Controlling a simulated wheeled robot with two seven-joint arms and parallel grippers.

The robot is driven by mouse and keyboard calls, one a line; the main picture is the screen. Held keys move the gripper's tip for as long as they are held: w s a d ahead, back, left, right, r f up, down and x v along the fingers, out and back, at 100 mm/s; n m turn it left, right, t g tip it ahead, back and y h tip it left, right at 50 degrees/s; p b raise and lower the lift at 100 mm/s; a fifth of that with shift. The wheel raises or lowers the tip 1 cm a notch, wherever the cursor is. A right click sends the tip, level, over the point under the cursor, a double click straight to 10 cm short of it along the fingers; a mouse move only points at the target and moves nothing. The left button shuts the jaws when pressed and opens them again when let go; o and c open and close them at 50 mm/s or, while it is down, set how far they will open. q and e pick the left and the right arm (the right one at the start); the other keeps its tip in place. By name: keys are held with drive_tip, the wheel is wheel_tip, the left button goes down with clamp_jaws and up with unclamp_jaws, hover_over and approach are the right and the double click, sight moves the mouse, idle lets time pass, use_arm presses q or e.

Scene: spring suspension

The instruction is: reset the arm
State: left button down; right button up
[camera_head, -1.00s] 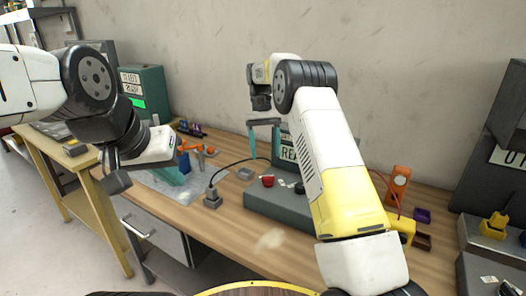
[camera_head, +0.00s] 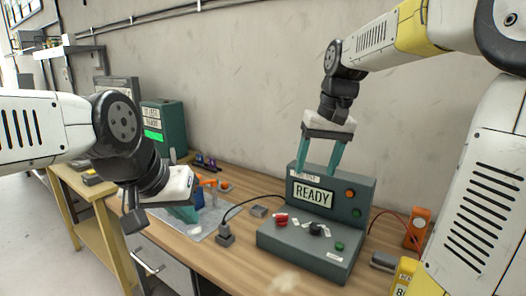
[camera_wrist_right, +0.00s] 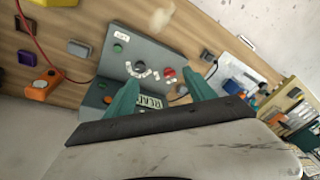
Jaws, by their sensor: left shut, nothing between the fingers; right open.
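My right gripper (camera_head: 319,160) has two teal fingers pointing down, spread apart with nothing between them. It hangs above and in front of the wall side of the grey control box, whose sign reads READY (camera_head: 313,195). In the right wrist view the open fingers (camera_wrist_right: 162,98) frame that box (camera_wrist_right: 160,60), seen tilted. My left gripper (camera_head: 183,213) is at the left, low over the grey mat on the bench. Its fingers are shut and partly hidden by its own wrist.
The control box carries a red knob (camera_head: 281,219), a black knob and lit buttons. An orange device (camera_head: 417,228) and a yellow meter (camera_head: 402,277) stand at the right. A teal machine (camera_head: 164,126) stands at the back left. A black cable crosses the wooden bench (camera_head: 240,262).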

drive_tip(key=s+f+t, duration=0.1)
drive_tip(key=s+t, duration=0.1)
drive_tip(key=s, duration=0.5)
drive_tip(key=s+d+f+t, duration=0.1)
drive_tip(key=s+f+t, duration=0.1)
drive_tip(key=s, duration=0.6)
drive_tip(key=shift+s+f+m+t+y, duration=0.25)
drive_tip(key=shift+m+t+y, duration=0.05)
drive_tip(key=shift+d, duration=0.1)
idle(0.6)
